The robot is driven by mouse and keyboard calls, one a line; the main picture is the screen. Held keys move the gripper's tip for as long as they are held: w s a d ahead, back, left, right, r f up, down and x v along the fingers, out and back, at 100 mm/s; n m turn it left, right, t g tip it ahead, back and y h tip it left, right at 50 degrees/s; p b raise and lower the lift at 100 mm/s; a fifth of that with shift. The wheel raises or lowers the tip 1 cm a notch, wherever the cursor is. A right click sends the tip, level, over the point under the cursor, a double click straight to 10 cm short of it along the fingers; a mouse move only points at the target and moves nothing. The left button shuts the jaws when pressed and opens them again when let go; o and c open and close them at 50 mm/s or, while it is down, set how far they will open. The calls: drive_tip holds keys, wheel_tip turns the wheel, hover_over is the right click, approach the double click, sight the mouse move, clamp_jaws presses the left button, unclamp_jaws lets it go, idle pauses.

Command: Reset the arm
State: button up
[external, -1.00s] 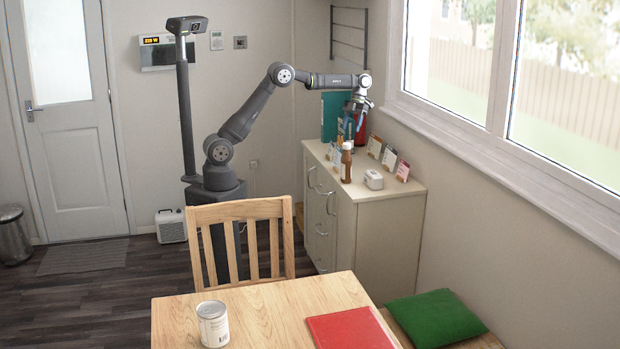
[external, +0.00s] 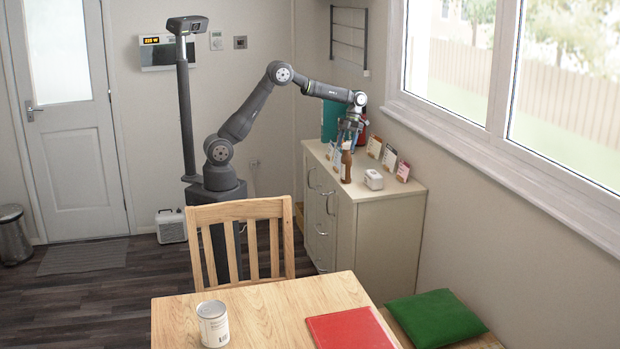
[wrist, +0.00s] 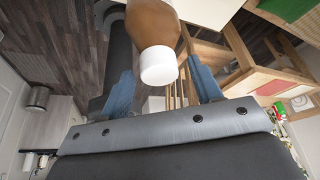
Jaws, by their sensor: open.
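My gripper (external: 350,128) is open above the cabinet top, fingers pointing down, just above and behind a brown bottle (external: 346,166) in the external view. The bottle stands upright near the cabinet's front edge. In the wrist view the bottle (wrist: 152,22) shows its amber body and white cap (wrist: 158,66) between the two blue fingers of my gripper (wrist: 164,85). Gaps show between the cap and both fingers. Nothing is held.
The cabinet (external: 385,230) also bears several small cards (external: 389,158), a small white box (external: 373,180), and a teal upright item (external: 330,116) and a red item (external: 361,138) behind my gripper. The wall and window are close on the right. A chair (external: 240,212) stands in front.

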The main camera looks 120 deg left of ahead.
drive_tip(key=r, duration=0.3)
drive_tip(key=shift+w+d+r, duration=0.1)
drive_tip(key=shift+d+r, duration=0.15)
drive_tip(key=shift+r, duration=0.15)
drive_tip(key=w+d+r, duration=0.3)
drive_tip(key=d+r, duration=0.4)
drive_tip(key=d, duration=0.4)
drive_tip(key=w+d+f, duration=0.1)
drive_tip(key=w+d, duration=0.4)
drive_tip(key=d, duration=0.7)
drive_tip(key=w+d+f, duration=0.1)
drive_tip(key=w+d, duration=0.4)
drive_tip(key=d, duration=0.8)
drive_tip(key=w+d+f+n, duration=0.1)
drive_tip(key=w+d, duration=0.4)
drive_tip(key=d, duration=0.8)
drive_tip(key=shift+w+f, duration=0.3)
drive_tip(key=shift+f, duration=0.25)
drive_tip(key=shift+o, duration=0.2)
